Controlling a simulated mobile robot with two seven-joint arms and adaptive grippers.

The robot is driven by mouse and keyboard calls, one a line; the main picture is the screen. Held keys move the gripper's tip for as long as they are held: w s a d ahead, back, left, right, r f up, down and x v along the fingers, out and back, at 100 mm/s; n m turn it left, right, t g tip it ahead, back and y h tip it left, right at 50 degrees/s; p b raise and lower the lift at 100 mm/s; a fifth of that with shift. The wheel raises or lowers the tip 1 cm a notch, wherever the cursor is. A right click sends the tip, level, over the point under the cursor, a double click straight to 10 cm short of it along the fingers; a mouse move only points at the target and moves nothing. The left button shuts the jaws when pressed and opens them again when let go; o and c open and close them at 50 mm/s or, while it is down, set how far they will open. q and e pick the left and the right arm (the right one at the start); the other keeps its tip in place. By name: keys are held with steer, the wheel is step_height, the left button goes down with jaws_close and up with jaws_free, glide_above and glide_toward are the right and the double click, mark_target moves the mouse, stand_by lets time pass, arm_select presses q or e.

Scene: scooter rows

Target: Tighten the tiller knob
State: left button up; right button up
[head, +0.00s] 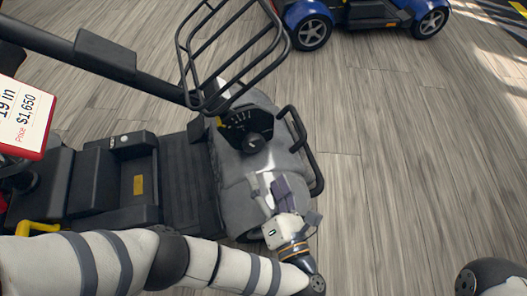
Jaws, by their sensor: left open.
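A dark grey mobility scooter (262,105) lies below me, its tiller (150,84) tilted down toward the left. A small round black knob (253,142) sits on a black fan-shaped plate with yellow marks, at the tiller's lower end; I take it for the tiller knob. My left gripper (268,179) is open and empty over the scooter's grey front cover, a short way below the knob in the picture and apart from it. My right gripper is out of view; only part of my right arm shows at the lower right.
A black wire basket (232,52) stands just beyond the knob. A black bumper bar (307,150) curves along the scooter's right side. A red-edged price sign (20,118) is at the left. A blue scooter (308,22) stands at the top. The wooden floor (400,150) at right is clear.

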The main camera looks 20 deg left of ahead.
mark_target(255, 147)
arm_select(q)
steer(key=b+x, duration=0.3)
steer(key=x, duration=0.8)
steer(key=shift+w+d+r+b, duration=0.1)
steer(key=shift+w+r+b, duration=0.05)
steer(key=shift+b, duration=0.25)
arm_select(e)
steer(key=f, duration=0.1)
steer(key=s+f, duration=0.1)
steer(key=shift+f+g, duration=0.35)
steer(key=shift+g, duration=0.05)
arm_select(q)
steer(key=shift+c, duration=0.6)
steer(key=c, duration=1)
